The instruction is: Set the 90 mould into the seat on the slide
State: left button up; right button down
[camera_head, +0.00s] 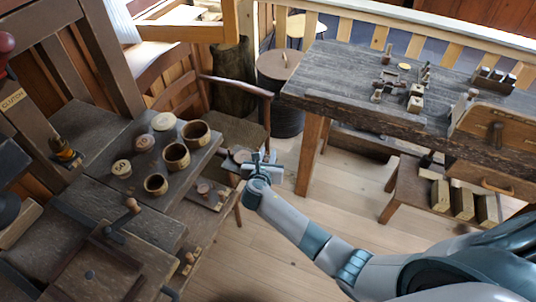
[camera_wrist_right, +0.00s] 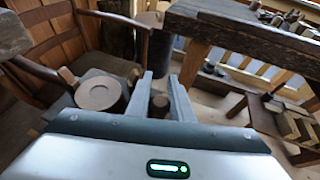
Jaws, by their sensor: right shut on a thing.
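My right gripper (camera_head: 262,160) is above the right edge of the workbench, near the chair. In the right wrist view its two fingers (camera_wrist_right: 162,92) are shut on a small brown wooden piece (camera_wrist_right: 158,104), mostly hidden by the fingers. Pale-topped round moulds (camera_head: 121,168) stand on the bench, one with a mark too small to read. I cannot make out the seat on the slide clearly. My left gripper is not in view.
Hollow wooden cups (camera_head: 195,133) stand on the bench near the moulds. A low board (camera_head: 205,194) with small turned pieces is below the gripper. A chair (camera_head: 235,90) is behind, and a second workbench (camera_head: 340,82) is to the right.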

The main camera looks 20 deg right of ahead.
jog(key=shift+d, duration=0.3)
jog(key=shift+d+r, duration=0.25)
jog(key=shift+s+r, duration=0.15)
jog(key=shift+s, duration=0.1)
jog(key=shift+s+a+r, duration=0.25)
jog(key=shift+r, duration=0.2)
jog(key=shift+s+a+r, duration=0.2)
jog(key=shift+s+r, duration=0.05)
jog(key=shift+r, duration=0.15)
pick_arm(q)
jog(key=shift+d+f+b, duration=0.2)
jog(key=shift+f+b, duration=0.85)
pick_arm(e)
jog(key=s+a+r, duration=0.2)
jog(key=s+r, duration=0.6)
jog(key=r, duration=0.3)
jog(key=s+a+r, duration=0.2)
jog(key=s+r, duration=0.6)
jog(key=r, duration=0.3)
jog(key=shift+s+r, duration=0.35)
jog(key=shift+s, duration=0.05)
